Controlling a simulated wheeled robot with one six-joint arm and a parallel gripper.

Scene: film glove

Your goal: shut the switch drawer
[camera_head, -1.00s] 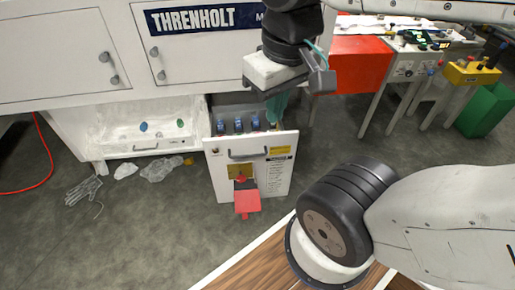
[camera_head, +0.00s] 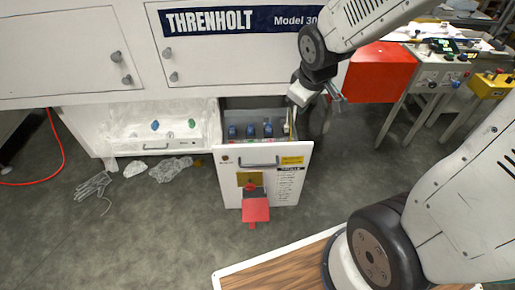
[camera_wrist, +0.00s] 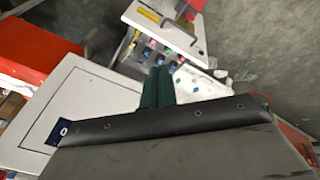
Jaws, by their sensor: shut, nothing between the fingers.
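The switch drawer (camera_head: 231,188) stands pulled out below the white machine. Its white front has a dark handle (camera_head: 259,165), a yellow plate and a red hanging piece (camera_head: 256,209). Blue switches (camera_head: 250,131) show inside behind the front. In the wrist view the drawer front (camera_wrist: 181,32) is at the top, with its handle and coloured parts. My gripper's teal fingers (camera_wrist: 158,75) are together and empty, apart from the drawer front in that view. In the head view my wrist is beside the drawer's back right corner, and the fingertips cannot be made out.
An open white bay (camera_head: 150,146) with small knobs is left of the drawer. A glove (camera_head: 92,186) and crumpled clear plastic (camera_head: 170,168) lie on the floor. A red box (camera_head: 380,72) and a workbench are at the right.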

